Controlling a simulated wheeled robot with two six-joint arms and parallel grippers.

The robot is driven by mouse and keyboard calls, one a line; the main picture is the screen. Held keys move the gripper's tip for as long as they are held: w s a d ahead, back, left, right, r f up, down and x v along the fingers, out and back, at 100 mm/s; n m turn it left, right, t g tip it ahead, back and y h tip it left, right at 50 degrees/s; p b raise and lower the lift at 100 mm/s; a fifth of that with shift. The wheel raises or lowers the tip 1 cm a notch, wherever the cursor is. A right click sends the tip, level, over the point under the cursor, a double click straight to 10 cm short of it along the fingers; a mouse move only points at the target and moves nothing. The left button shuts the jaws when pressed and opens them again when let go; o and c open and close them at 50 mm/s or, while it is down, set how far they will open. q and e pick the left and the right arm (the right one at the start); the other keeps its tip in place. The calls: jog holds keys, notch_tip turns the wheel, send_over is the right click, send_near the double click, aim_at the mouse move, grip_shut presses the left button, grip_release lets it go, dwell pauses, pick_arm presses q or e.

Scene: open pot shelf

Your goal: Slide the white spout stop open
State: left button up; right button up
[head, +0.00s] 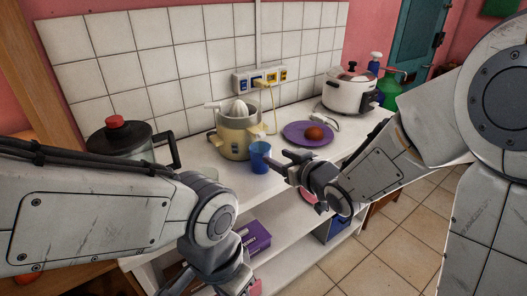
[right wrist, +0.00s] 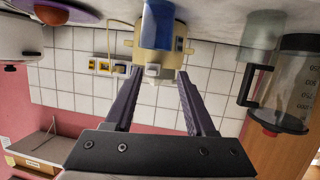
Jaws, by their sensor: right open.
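A cream-yellow citrus juicer (head: 237,138) with a grey bowl and white cone stands on the white shelf top (head: 206,160). In the right wrist view the upside-down juicer (right wrist: 176,62) shows beyond the open fingers. My left gripper (head: 238,284) is low, partly cut off.
A clear jug with a black lid (head: 118,137) stands left. A purple plate (head: 298,140) with a brown-red round item (head: 315,133) lies right, before a white cooker (head: 349,92). A power strip (head: 259,79) is on the tiled wall. A purple box (head: 254,236) sits on the lower shelf.

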aim_at(264, 136)
pick_arm(q)
notch_tip(264, 136, down, 3)
jog(key=shift+f+b, duration=0.1)
jog(key=shift+b, duration=0.65)
pick_arm(e)
jog(key=w+a+y, duration=0.1)
jog(key=w, duration=0.2)
jog(key=w+a+t+y, duration=0.1)
jog(key=w+a, duration=0.1)
jog(key=w, duration=0.2)
jog(key=w+a+t+y, duration=0.1)
jog(key=w, duration=0.2)
jog(key=shift+w+a+r, duration=0.1)
jog(key=shift+w+a, duration=0.05)
jog(key=shift+w, duration=0.05)
grip_shut()
dwell(0.5)
